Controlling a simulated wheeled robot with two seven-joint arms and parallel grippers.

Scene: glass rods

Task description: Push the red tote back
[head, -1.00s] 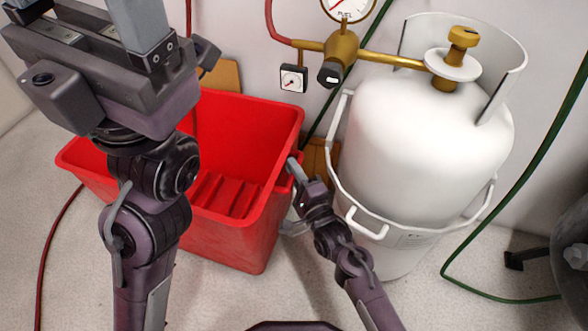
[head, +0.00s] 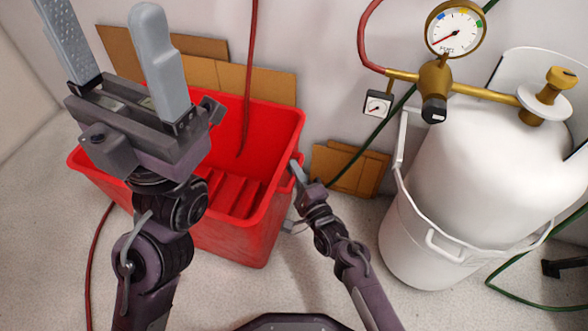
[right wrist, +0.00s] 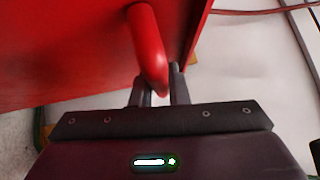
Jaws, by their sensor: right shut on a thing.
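The red tote (head: 235,240) stands on the floor, open at the top, with ribs on its inner bottom. My right gripper (head: 297,170) is at its right end. In the right wrist view the fingers (right wrist: 157,88) are shut on the tote's curved red handle (right wrist: 147,45), against the red wall (right wrist: 60,45). My left gripper (head: 102,20) is raised above the tote's left part, its two grey fingers wide apart with nothing between them. It and its arm hide part of the tote's left side and front.
A white gas cylinder (head: 480,150) in a white holder (head: 415,235) stands to the right, apart from the tote. Brass pipes with a gauge (head: 456,28) run above. Cardboard (head: 255,84) lies behind the tote, more (head: 350,168) to its right. A red hose (head: 98,260) lies left.

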